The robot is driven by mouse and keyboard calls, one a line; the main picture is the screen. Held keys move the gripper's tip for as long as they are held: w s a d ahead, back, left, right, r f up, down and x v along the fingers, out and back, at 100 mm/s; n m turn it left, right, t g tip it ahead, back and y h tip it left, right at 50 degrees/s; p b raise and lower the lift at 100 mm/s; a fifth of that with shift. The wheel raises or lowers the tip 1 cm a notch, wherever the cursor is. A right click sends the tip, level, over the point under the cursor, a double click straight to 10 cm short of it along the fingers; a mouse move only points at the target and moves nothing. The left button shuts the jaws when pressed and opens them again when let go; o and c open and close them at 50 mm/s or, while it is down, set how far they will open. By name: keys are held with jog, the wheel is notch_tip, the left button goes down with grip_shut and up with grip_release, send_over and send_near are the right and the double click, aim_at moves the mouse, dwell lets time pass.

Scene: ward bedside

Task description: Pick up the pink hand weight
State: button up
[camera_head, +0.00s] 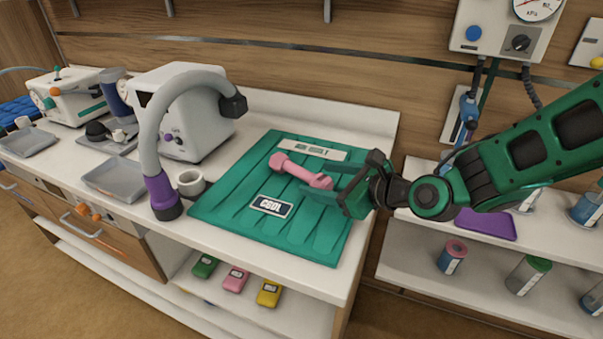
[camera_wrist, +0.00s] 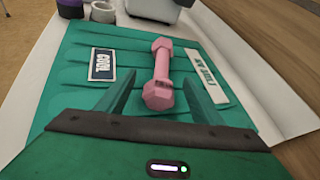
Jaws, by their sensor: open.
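The pink hand weight (camera_head: 300,171) lies on the green mat (camera_head: 232,207) on the counter, with the mat's labels on either side of it. My gripper (camera_head: 340,184) is at the right of the mat in the head view, its fingers pointing left toward the weight's near end. In the wrist view the weight (camera_wrist: 161,74) lies lengthwise ahead, its near end around the level of the fingertips and between the two spread fingers (camera_wrist: 160,95). The gripper is open and holds nothing. I cannot tell how high the fingers are above the mat.
A grey bent-neck lamp (camera_head: 150,130) with a purple base and a white cup (camera_head: 190,182) stand left of the mat. A white machine (camera_head: 190,115) is behind them. Grey trays (camera_head: 115,178) lie farther left. A shelf with canisters (camera_head: 452,256) is at the right.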

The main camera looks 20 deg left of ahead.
aim_at(305, 173)
jog(key=shift+x, duration=3.45)
jog(key=shift+w, duration=0.2)
jog(key=shift+w+d, duration=0.1)
jog(key=shift+d, duration=0.05)
jog(key=c, duration=1.4)
jog(key=shift+c, duration=0.7)
jog(key=shift+r, duration=0.1)
